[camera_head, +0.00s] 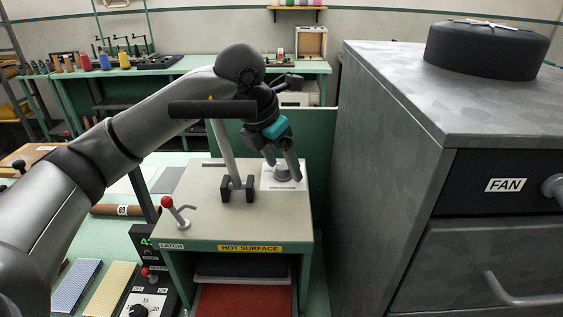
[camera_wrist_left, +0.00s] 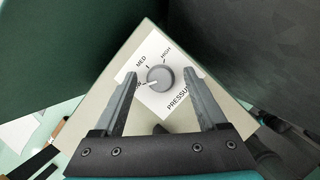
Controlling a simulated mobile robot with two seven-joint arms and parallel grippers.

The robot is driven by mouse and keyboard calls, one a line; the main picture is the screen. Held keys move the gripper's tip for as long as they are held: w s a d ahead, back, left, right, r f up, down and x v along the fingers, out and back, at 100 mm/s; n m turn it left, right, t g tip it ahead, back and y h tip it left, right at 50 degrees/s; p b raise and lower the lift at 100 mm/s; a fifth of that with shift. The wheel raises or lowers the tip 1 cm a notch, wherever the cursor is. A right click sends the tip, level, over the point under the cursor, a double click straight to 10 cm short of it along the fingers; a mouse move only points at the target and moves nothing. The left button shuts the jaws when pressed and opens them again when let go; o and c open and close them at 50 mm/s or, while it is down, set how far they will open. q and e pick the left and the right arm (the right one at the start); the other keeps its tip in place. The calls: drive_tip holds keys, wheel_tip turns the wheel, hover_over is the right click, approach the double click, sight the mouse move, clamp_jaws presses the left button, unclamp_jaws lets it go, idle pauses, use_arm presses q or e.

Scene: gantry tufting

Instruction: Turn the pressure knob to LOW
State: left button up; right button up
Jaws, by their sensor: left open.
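The pressure knob (camera_head: 282,174) is a grey round dial on a white label plate on top of the beige machine (camera_head: 215,220). In the left wrist view the knob (camera_wrist_left: 160,78) sits by the words MED, HIGH and PRESSURE. A third label at its left is partly hidden by a finger. The knob's white pointer mark points left and slightly down, toward that partly hidden label. My left gripper (camera_wrist_left: 161,74) is open, with one finger on each side of the knob. I cannot tell whether the fingers touch it. My right gripper is not in view.
A red-knobbed latch lever (camera_head: 173,208) and an upright lever in black brackets stand on the machine top. A HOT SURFACE label (camera_head: 250,248) runs along its front edge. A tall grey cabinet (camera_head: 385,150) marked FAN stands close on the right.

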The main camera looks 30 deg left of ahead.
use_arm(q)
drive_tip(key=v, duration=1.5)
drive_tip(key=shift+r, duration=0.2)
